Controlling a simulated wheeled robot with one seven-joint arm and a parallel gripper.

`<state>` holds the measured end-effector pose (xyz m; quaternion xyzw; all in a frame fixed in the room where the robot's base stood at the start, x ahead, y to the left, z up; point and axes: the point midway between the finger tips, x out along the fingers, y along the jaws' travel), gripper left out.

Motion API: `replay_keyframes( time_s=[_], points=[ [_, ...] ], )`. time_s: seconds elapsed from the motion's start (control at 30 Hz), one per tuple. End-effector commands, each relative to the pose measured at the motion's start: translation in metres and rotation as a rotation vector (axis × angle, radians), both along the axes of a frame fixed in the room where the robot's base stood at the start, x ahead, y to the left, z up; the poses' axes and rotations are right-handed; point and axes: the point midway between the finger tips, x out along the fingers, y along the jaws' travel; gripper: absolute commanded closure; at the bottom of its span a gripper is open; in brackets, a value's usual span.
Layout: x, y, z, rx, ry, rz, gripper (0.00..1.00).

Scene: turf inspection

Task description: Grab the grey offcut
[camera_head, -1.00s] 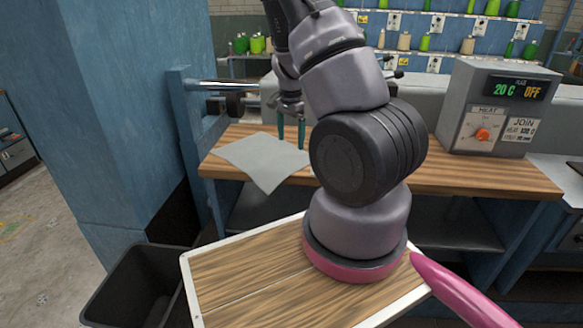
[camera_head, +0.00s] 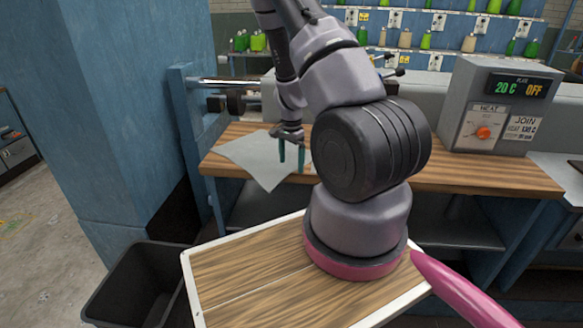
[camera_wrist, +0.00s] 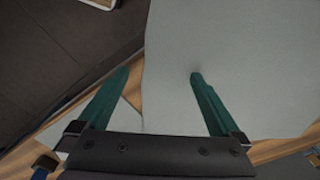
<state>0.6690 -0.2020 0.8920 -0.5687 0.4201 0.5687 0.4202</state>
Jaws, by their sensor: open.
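The grey offcut (camera_head: 245,157) is a flat, thin sheet lying on the wooden bench top, with one corner hanging over the front edge. My gripper (camera_head: 291,164) is open with two green fingers, at the right part of the sheet near the bench's front edge. In the wrist view the offcut (camera_wrist: 250,60) fills the right and middle. My open gripper (camera_wrist: 159,77) has its right finger over the sheet and its left finger beyond the sheet's edge. Nothing is held. I cannot tell the fingers' height above the sheet. My arm hides part of the bench.
The wooden bench (camera_head: 460,178) runs across the middle. A grey heat control box (camera_head: 497,105) stands on it at right. A blue pillar (camera_head: 125,110) rises at left, with a black bin (camera_head: 140,285) below. A smaller pale patch (camera_wrist: 122,120) shows by the left finger.

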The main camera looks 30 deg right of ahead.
Motion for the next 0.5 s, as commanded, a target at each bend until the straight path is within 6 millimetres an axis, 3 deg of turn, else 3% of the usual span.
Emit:
replay_keyframes(
  time_s=[0.37, 0.5],
  points=[
    [-0.0002, -0.0002, -0.0011, 0.0, 0.0, 0.0, 0.0],
    [-0.0003, -0.0002, -0.001, 0.0, 0.001, 0.0, 0.25]
  ],
)
